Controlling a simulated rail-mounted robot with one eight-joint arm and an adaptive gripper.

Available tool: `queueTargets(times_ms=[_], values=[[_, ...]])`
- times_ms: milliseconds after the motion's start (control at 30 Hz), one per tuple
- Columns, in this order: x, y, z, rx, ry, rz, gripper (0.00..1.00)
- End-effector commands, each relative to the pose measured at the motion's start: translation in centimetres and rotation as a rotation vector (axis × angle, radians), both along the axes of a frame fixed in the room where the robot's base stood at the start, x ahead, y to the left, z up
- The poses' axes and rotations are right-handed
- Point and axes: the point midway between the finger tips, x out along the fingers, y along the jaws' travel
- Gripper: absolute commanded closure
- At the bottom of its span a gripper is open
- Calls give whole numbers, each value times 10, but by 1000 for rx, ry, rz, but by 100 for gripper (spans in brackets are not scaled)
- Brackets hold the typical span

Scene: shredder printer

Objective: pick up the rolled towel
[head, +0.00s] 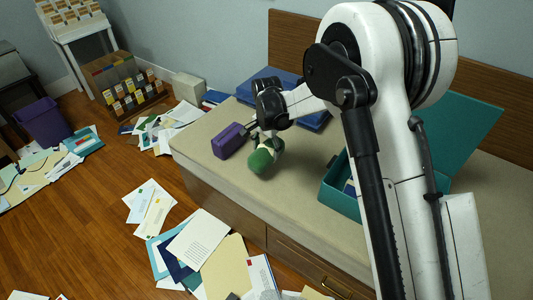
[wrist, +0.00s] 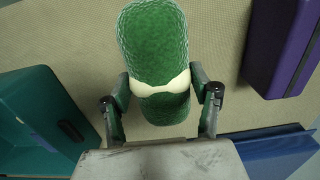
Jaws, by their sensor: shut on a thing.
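The rolled towel is green with a cream band around its middle. It shows in the wrist view (wrist: 155,45) and in the head view (head: 261,160), over the beige top of the bench. My gripper (wrist: 160,84) is shut on the towel, with one finger on each side of its band. In the head view my gripper (head: 268,140) comes down onto the towel from above. I cannot tell whether the towel touches the bench top.
A purple box (head: 229,141) lies just left of the towel on the bench top (head: 205,170). An open teal box (head: 345,200) stands to the right, and blue folders (head: 312,121) lie behind. Papers (head: 195,240) cover much of the floor in front.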

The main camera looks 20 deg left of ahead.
Motion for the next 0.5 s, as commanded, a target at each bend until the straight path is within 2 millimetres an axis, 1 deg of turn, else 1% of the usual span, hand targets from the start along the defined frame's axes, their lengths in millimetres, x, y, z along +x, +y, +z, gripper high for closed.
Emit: queueTargets(times_ms=[33,300,500], values=[[-9,3,10,0,0,2,73],[-65,16,44,0,0,4,73],[-96,24,61,0,0,2,73]])
